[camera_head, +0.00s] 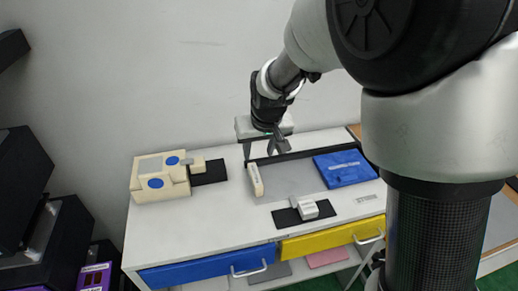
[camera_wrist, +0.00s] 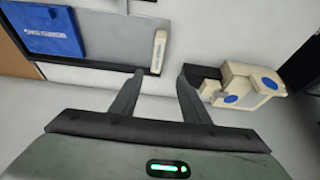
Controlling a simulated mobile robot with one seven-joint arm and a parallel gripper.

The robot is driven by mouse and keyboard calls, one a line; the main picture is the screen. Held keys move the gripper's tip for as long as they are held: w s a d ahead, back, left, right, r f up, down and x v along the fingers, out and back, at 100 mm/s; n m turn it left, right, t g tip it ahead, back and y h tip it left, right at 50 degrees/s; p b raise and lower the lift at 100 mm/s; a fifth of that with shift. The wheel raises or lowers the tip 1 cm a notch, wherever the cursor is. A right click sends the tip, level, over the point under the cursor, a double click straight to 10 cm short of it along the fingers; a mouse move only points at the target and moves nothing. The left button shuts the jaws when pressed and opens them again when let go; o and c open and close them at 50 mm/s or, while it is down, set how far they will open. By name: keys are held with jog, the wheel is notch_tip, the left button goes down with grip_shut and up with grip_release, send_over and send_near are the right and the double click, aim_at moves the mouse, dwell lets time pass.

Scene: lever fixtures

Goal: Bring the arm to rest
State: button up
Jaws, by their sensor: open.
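My arm reaches in from the right of the head view, and my gripper (camera_head: 264,147) hangs over the back part of the white cabinet top (camera_head: 215,225). In the wrist view my gripper (camera_wrist: 160,78) shows two dark fingers spread apart with nothing between them. A cream block (camera_head: 255,179) stands on the cabinet top near the gripper; it also shows in the wrist view (camera_wrist: 159,52), beyond the fingertips and apart from them.
A cream box with blue discs (camera_head: 146,183) stands at the left. A blue case (camera_head: 345,168) lies on the grey panel at the right. A small white fixture (camera_head: 308,208) sits on a black plate in front. Blue (camera_head: 205,268) and yellow (camera_head: 330,239) drawers are below.

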dwell(0.4)
jog(key=s+d+r+m+p, duration=0.1)
jog(key=s+d+r+p, duration=0.1)
jog(key=s+d+r, duration=0.5)
jog(key=s+d+r+m+p, duration=0.1)
jog(key=s+d+r+p, duration=0.25)
jog(key=r, duration=0.55)
jog(key=s+d+r+m+p, duration=0.1)
jog(key=s+d+r, duration=0.2)
jog(key=s, duration=0.3)
jog(key=s+d+r+t+h+p, duration=0.1)
jog(key=s+d+r, duration=0.2)
jog(key=s+d, duration=0.2)
jog(key=shift+s+d+r+m+p, duration=0.2)
jog(key=shift+s+r+m+p, duration=0.15)
jog(key=shift+s, duration=0.7)
